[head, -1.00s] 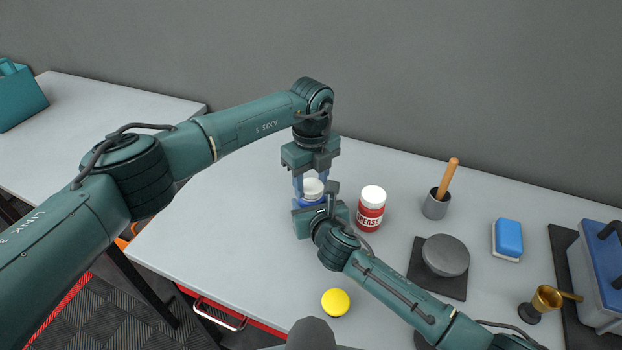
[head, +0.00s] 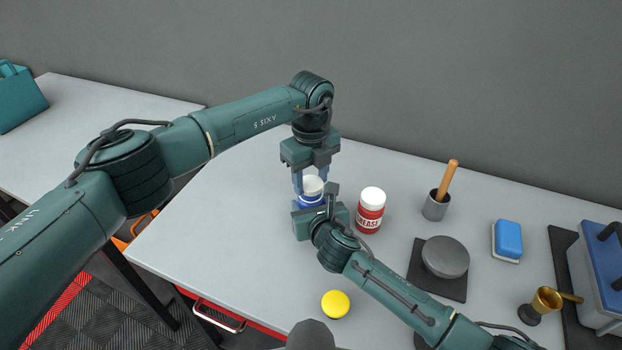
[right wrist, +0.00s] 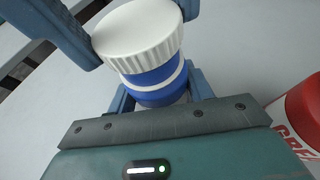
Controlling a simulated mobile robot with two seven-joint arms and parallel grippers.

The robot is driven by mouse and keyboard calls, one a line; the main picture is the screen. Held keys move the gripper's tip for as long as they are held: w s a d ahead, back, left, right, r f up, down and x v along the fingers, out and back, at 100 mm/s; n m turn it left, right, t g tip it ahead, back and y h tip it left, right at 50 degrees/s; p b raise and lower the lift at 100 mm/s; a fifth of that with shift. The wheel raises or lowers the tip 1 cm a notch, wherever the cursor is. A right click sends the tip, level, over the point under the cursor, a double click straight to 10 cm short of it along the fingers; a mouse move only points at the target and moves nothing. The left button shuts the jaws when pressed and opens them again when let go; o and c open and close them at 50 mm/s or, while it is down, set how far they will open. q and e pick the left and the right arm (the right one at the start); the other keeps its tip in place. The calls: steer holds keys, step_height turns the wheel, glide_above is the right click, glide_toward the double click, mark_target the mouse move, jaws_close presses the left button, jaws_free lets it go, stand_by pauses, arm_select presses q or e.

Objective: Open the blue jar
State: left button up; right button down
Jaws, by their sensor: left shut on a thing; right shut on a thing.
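The blue jar (head: 309,201) with its white lid (head: 313,184) stands upright on the table, left of centre. My left gripper (head: 311,182) points down from above, shut on the white lid. My right gripper (head: 314,203) comes in from the front right, shut on the blue body, and hides part of it. In the right wrist view the ribbed lid (right wrist: 138,32) sits above the blue body (right wrist: 158,84), which has a white band; the left gripper's fingers flank the lid. I cannot tell whether there is a gap between lid and body.
A red grease jar (head: 370,211) stands close to the right of my right gripper. A yellow disc (head: 335,304) lies near the front edge. The table's left part is clear.

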mark_target(311, 183)
arm_select(q)
steer(key=shift+r, duration=0.4)
steer(key=shift+r, duration=0.1)
steer(key=shift+r, duration=1.95)
arm_select(e)
steer(key=c, duration=0.5)
jaws_free()
steer(key=shift+s, duration=0.1)
